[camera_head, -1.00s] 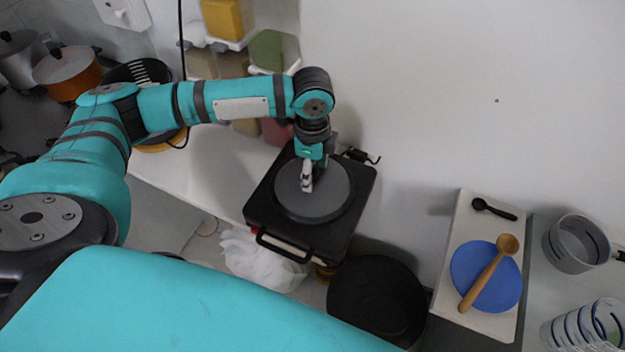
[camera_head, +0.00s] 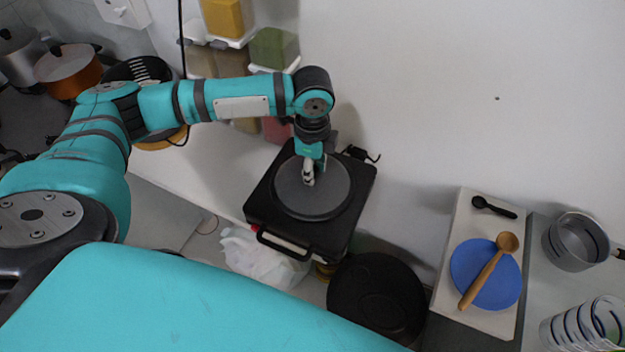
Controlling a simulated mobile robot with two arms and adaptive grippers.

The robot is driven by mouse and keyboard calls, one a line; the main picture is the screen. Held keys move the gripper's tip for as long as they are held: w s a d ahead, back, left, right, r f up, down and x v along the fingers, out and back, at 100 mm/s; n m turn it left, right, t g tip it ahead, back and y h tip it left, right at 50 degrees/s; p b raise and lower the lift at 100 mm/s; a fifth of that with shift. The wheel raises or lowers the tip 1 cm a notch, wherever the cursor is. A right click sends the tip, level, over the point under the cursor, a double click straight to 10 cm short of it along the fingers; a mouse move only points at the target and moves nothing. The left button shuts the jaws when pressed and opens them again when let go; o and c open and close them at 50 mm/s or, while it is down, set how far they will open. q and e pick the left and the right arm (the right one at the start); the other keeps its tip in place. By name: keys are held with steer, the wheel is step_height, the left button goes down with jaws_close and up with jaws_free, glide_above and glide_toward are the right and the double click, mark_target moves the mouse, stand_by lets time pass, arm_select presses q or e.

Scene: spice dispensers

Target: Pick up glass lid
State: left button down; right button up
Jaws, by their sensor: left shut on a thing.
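A round grey disc (camera_head: 325,199), which I take to be the glass lid, lies level over the square black hot plate (camera_head: 345,222). I cannot make out clear glass in it. My left gripper (camera_head: 308,180) points down at the disc's upper middle and is shut on it, seemingly at its knob. The fingers hide the spot they hold. I cannot see whether the disc is clear of what is under it. My right gripper is not in view.
Spice dispensers (camera_head: 274,48) hang on the wall behind my left arm. A black round pan (camera_head: 376,300) is below the hot plate. A white board (camera_head: 455,285) with a blue plate (camera_head: 466,262) and wooden spoon (camera_head: 488,274) lies right. A grey pot (camera_head: 572,243) stands beyond.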

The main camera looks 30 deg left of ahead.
arm_select(q)
steer(key=shift+r, duration=0.2)
steer(key=shift+r+b, duration=0.4)
steer(key=shift+r, duration=0.2)
steer(key=shift+s+a+r+b, duration=0.15)
steer(key=shift+r+b, duration=0.1)
steer(key=shift+r, duration=0.25)
steer(key=shift+s+d+r+b, duration=0.1)
steer(key=shift+r+b, duration=0.1)
steer(key=shift+r, duration=0.25)
steer(key=s+a+r+b, duration=0.1)
steer(key=s+a+b, duration=0.2)
steer(key=s, duration=1.1)
steer(key=w+d+n, duration=0.2)
steer(key=n, duration=0.3)
steer(key=w+d+n, duration=0.2)
steer(key=n, duration=0.3)
steer(key=w+d+n, duration=0.2)
steer(key=n, duration=0.3)
steer(key=shift+w+d+n, duration=0.15)
steer(key=shift+w+n, duration=0.15)
steer(key=shift+n, duration=0.1)
steer(key=shift+r, duration=0.1)
